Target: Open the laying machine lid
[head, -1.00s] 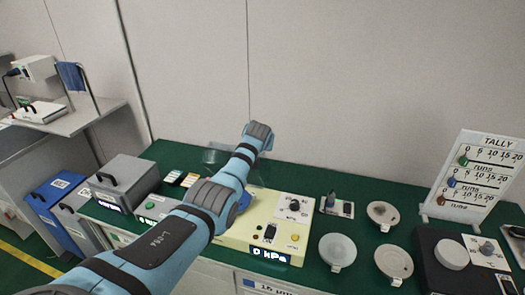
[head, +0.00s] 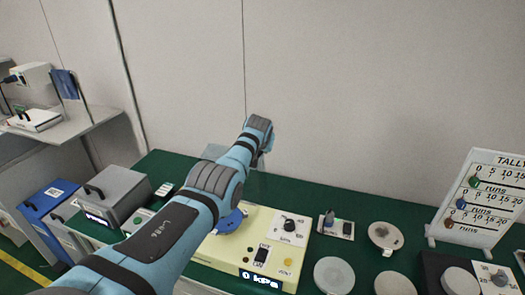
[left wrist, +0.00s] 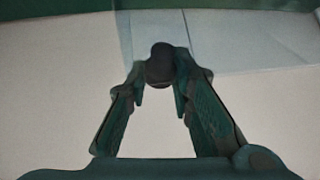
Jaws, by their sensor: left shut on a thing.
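The laying machine is the cream box (head: 258,253) with a knob, switch, yellow button and a "0 kPa" display, on the green bench. A clear lid (head: 215,152) shows faintly at its back, partly hidden behind my left arm. In the left wrist view the clear lid (left wrist: 225,45) spans the top right, with a dark round knob (left wrist: 160,60) at its near side. My left gripper (left wrist: 162,80) is shut on this knob. In the head view the gripper is mostly hidden behind my left wrist. My right gripper is not in view.
A grey lidded box (head: 118,192) stands left of the machine. Pale round discs (head: 334,275) and a small switch block (head: 337,226) lie to its right. A tally board (head: 488,195) stands at the far right. The wall rises close behind the bench.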

